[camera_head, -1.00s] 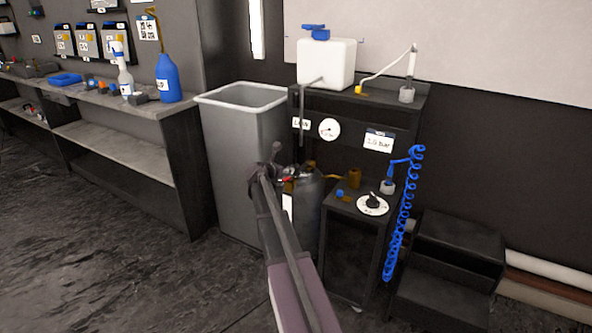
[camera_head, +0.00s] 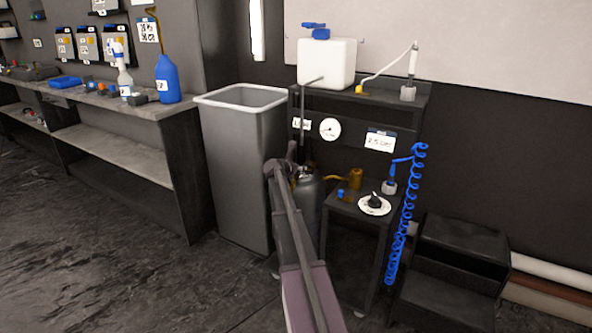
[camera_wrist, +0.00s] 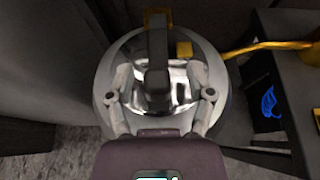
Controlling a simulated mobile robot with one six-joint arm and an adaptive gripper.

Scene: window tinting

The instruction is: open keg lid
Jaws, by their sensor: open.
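The keg (camera_head: 308,198) is a grey metal cylinder standing on the floor between the tall bin and the small dark stand. In the wrist view, its shiny round top (camera_wrist: 125,52) fills the middle. A dark upright lid handle (camera_wrist: 157,50) stands on that top, with a brass fitting behind it. My gripper (camera_wrist: 159,76) is open over the top, one finger on each side of the handle. Gaps show between the fingers and the handle. In the head view my arm covers part of the keg and hides the fingers.
A tall grey bin (camera_head: 242,160) stands close on the left. A blue coiled hose (camera_head: 407,215) hangs beyond. A dark step unit (camera_head: 450,265) is at right. Floor at left is clear.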

